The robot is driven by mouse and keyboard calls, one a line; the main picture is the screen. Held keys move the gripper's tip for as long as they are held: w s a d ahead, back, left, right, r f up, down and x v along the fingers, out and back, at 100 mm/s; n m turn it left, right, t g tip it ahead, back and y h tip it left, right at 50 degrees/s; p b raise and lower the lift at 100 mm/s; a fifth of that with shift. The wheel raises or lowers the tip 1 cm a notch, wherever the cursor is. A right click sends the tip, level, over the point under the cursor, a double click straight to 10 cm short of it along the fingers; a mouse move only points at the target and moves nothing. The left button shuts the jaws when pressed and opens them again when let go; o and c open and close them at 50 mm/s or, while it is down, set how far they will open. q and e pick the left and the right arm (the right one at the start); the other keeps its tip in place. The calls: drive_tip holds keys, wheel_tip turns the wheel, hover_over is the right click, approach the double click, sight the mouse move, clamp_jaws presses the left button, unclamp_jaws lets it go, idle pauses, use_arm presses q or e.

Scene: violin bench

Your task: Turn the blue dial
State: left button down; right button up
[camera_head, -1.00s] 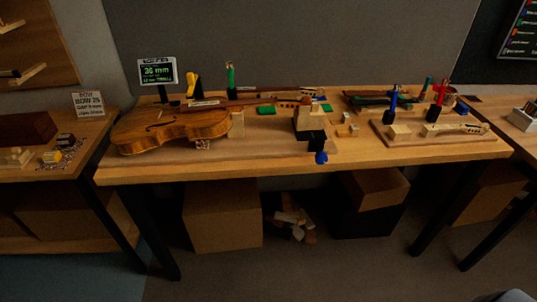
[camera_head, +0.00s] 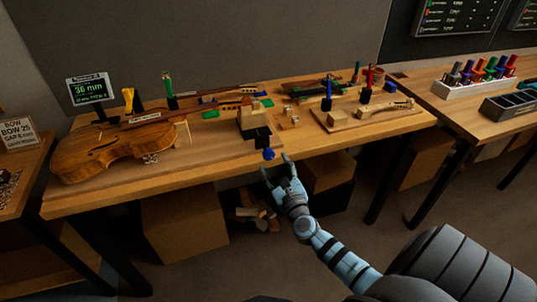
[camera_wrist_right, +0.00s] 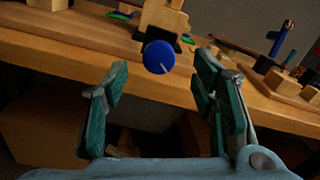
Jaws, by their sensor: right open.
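The blue dial (camera_head: 269,154) sits at the front edge of the wooden bench, on a black mount (camera_head: 262,138) below a pale wooden block (camera_head: 251,120). In the right wrist view the dial (camera_wrist_right: 159,57) is a round blue knob with a white pointer line slanting toward its lower right. My right gripper (camera_head: 276,164) is open just in front of and below the dial. In the right wrist view its two teal-padded fingers (camera_wrist_right: 160,95) stand wide apart, with the dial beyond them and between their lines, apparently untouched. My left gripper is not in view.
A violin (camera_head: 110,148) lies on the bench (camera_head: 200,163) to the left, near a small display (camera_head: 88,90). Cardboard boxes (camera_head: 184,225) stand underneath. The space in front of the dial is clear.

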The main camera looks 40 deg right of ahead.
sight(269, 156)
drive_tip(key=x, duration=0.3)
drive_tip(key=b+x, duration=0.1)
drive_tip(key=x, duration=0.2)
drive_tip(key=shift+f, duration=0.25)
drive_tip(key=shift+w+d+r, duration=0.15)
drive_tip(key=shift+w, duration=0.2)
drive_tip(key=c, duration=1.2)
